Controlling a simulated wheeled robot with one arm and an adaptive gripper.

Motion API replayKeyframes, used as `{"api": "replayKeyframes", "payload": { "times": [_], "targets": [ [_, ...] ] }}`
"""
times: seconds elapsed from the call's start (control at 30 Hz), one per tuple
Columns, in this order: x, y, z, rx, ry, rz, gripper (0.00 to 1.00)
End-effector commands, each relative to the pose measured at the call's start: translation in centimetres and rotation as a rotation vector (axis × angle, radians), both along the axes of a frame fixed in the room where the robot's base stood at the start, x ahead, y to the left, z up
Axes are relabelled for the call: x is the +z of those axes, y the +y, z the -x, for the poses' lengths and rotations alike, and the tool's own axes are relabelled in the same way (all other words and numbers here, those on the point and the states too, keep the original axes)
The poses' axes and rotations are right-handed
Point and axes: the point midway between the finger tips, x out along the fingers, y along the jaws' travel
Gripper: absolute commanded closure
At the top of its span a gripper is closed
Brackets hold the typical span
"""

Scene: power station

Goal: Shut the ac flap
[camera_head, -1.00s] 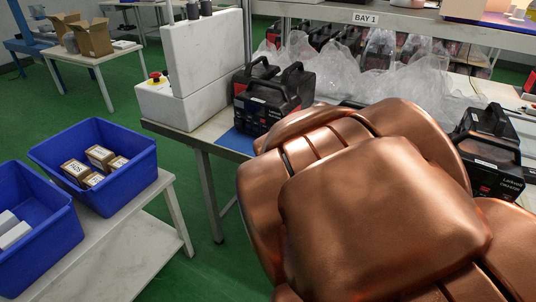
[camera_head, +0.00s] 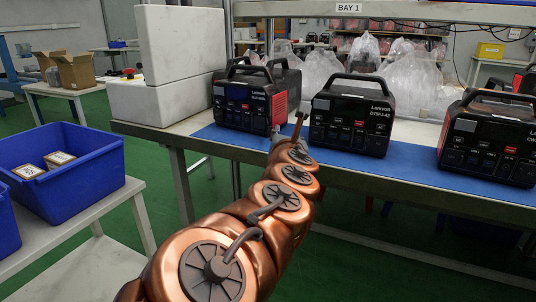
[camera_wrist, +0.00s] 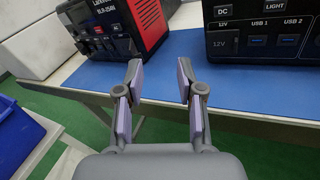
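Three black power stations stand on the bench: a left one with red sides (camera_head: 258,98), a middle one (camera_head: 352,114) and a right one (camera_head: 490,138). The left station (camera_wrist: 110,28) and middle station (camera_wrist: 262,42) also show in the wrist view. The middle one's front there carries DC, 12V, USB and LIGHT markings. I cannot make out an AC flap or its position. My gripper (camera_wrist: 159,72) is open and empty, its fingers apart before the bench edge, between the left and middle stations. In the head view, my arm partly hides it.
A blue mat (camera_head: 420,174) lies under the stations. A white block-shaped housing (camera_head: 180,50) stands left of them, and clear plastic bags (camera_head: 400,68) behind. A blue bin (camera_head: 75,165) with small boxes sits on a side table at left. Green floor (camera_head: 365,265) shows below the bench.

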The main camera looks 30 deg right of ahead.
Motion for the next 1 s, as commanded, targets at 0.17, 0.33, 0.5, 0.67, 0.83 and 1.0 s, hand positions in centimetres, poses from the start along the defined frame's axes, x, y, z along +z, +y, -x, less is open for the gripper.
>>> {"api": "replayKeyframes", "payload": {
  "times": [0.17, 0.33, 0.5, 0.67, 0.83, 1.0],
  "targets": [
    [-1.9, 1.3, -1.3, 0.081, 0.066, 0.177, 0.62],
    [-2.0, 1.8, -1.9, 0.109, 0.09, 0.238, 0.62],
    [-1.8, 1.4, -2.8, 0.112, 0.094, 0.242, 0.62],
    [-1.7, 0.5, -4.2, 0.111, 0.093, 0.24, 0.62],
    [-2.0, -0.2, -5.4, 0.109, 0.092, 0.239, 0.62],
    [-2.1, -0.9, -6.7, 0.11, 0.091, 0.238, 0.62]
  ]
}}
